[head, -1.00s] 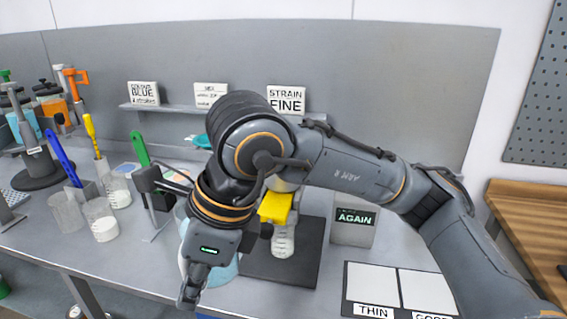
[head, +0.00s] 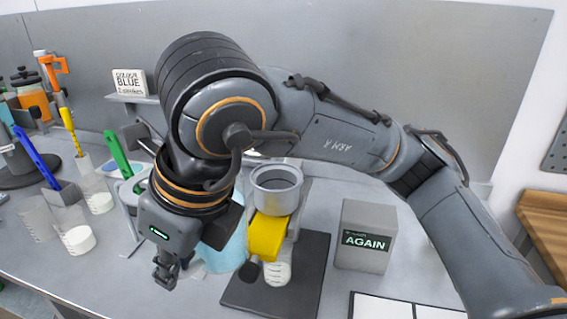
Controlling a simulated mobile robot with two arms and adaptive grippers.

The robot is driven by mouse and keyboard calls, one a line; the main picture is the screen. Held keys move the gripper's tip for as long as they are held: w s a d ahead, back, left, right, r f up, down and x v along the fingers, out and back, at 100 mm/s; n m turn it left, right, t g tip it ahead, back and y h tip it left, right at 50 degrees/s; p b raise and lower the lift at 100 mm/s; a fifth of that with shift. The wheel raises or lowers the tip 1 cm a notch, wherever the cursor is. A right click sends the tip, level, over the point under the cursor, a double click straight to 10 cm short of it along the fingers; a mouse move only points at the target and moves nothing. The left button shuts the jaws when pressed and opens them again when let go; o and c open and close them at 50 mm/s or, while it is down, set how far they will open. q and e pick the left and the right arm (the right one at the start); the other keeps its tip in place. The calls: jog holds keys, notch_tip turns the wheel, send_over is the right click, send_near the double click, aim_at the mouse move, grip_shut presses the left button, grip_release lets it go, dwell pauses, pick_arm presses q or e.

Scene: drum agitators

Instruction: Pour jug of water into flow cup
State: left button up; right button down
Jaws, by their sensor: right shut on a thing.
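The flow cup (head: 276,188) is a grey open-topped cup on a stand, with a yellow part (head: 267,237) below it. A clear beaker (head: 278,272) stands under the yellow part on a dark plate. The light blue jug of water (head: 226,246) is left of the stand, largely hidden behind my right wrist. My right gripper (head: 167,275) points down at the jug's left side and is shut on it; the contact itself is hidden. The jug looks about upright, and its rim is hidden. My left gripper is not in view.
A grey box marked AGAIN (head: 364,236) stands right of the plate, and a white board (head: 385,306) lies in front of it. Several beakers, including one with white contents (head: 77,238), and coloured-handled tools stand at left. A COLOUR BLUE sign (head: 129,83) stands on the back shelf.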

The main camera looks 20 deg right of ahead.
jog(key=shift+w, duration=0.1)
jog(key=shift+s+r, duration=0.15)
jog(key=shift+s, duration=0.05)
jog(key=shift+r, duration=0.15)
jog(key=shift+w+d+r+y+p, duration=0.15)
jog(key=shift+w+r+y+p, duration=0.2)
jog(key=shift+p, duration=0.4)
jog(key=r+g+y+p, duration=0.1)
jog(key=d+r+y+p, duration=0.1)
jog(key=w+r+m+g+y+p, duration=0.1)
jog(key=shift+d+r+g, duration=0.1)
jog(key=shift+d+g, duration=0.15)
jog(key=shift+g, duration=0.05)
jog(key=shift+w+d+r+g+y+p, duration=0.15)
jog(key=shift+r+g+y+p, duration=0.15)
jog(key=shift+r+p, duration=0.15)
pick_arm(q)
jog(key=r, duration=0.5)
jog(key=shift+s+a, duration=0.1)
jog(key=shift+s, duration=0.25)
pick_arm(e)
jog(key=shift+d, duration=0.1)
